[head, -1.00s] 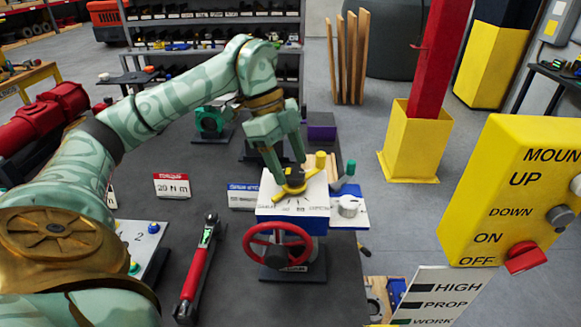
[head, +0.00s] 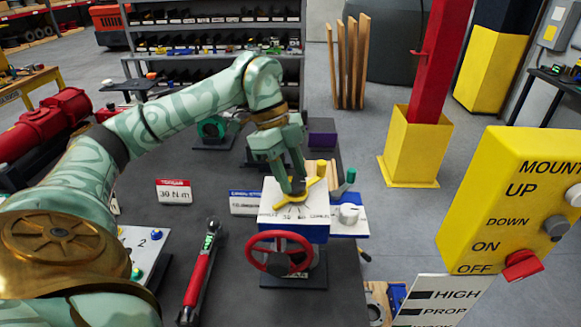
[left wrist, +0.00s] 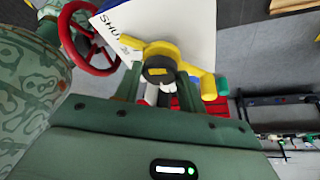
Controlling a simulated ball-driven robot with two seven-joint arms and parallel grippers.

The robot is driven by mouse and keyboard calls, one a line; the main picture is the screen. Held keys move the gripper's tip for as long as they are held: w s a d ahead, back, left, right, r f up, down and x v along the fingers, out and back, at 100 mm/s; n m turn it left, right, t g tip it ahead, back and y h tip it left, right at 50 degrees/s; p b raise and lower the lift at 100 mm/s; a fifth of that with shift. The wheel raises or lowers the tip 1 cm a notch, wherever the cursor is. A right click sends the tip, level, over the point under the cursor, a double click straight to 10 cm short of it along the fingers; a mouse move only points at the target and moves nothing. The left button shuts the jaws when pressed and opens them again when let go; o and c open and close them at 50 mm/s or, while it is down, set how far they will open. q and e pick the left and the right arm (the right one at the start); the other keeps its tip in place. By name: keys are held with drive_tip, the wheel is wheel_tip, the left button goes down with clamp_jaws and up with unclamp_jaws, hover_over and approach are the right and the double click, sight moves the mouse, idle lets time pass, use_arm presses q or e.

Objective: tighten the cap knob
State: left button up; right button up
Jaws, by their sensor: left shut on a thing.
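The valve actuator (head: 318,232) stands on the dark table, with a white dial plate (head: 278,212) on its top and a red handwheel (head: 258,262) in front. A yellow knob with a handle (head: 299,197) sits on the dial plate. My left gripper (head: 292,188) reaches down from above and is shut on it. In the left wrist view the yellow knob (left wrist: 184,56) and its dark hub (left wrist: 159,69) are between the fingers (left wrist: 158,92). A white round knob (head: 348,213) stands on the side ledge. I cannot tell which knob is the cap knob. My right gripper is not in view.
A red torque wrench (head: 198,275) lies left of the actuator. A torque sign (head: 174,192) reads about 30 N m. A green-tipped tool (head: 348,178) stands close to the right of the knob. A yellow control box (head: 515,205) is in the right foreground.

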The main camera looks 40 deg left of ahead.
use_arm(q)
drive_tip(key=m+g+p, duration=0.1)
drive_tip(key=m+p, duration=0.2)
drive_tip(key=p, duration=0.2)
drive_tip(key=m+g+y+p, duration=0.1)
drive_tip(key=m+p, duration=0.3)
drive_tip(key=p, duration=0.1)
drive_tip(key=w+m+g+p, duration=0.1)
drive_tip(key=m+p, duration=0.2)
drive_tip(key=p, duration=0.2)
drive_tip(key=shift+d+r+g, duration=0.15)
drive_tip(key=shift+r+g, duration=0.15)
drive_tip(key=shift+r, duration=0.05)
drive_tip(key=m+y+p, duration=0.1)
drive_tip(key=m+p, duration=0.2)
drive_tip(key=shift+f+m+g, duration=0.1)
drive_tip(key=shift+m+g, duration=0.2)
drive_tip(key=shift+g, duration=0.1)
drive_tip(key=shift+w+d+f+m+y+p, duration=0.15)
drive_tip(key=shift+m+y+p, duration=0.55)
drive_tip(key=shift+m, duration=0.4)
drive_tip(key=o, duration=1)
drive_tip(key=shift+f, duration=0.1)
drive_tip(key=v, duration=0.5)
drive_tip(key=b+v, duration=0.1)
drive_tip(key=v, duration=0.5)
drive_tip(key=b+v, duration=0.1)
drive_tip(key=v, duration=0.4)
drive_tip(key=shift+w, duration=0.3)
drive_tip(key=shift+g, duration=0.3)
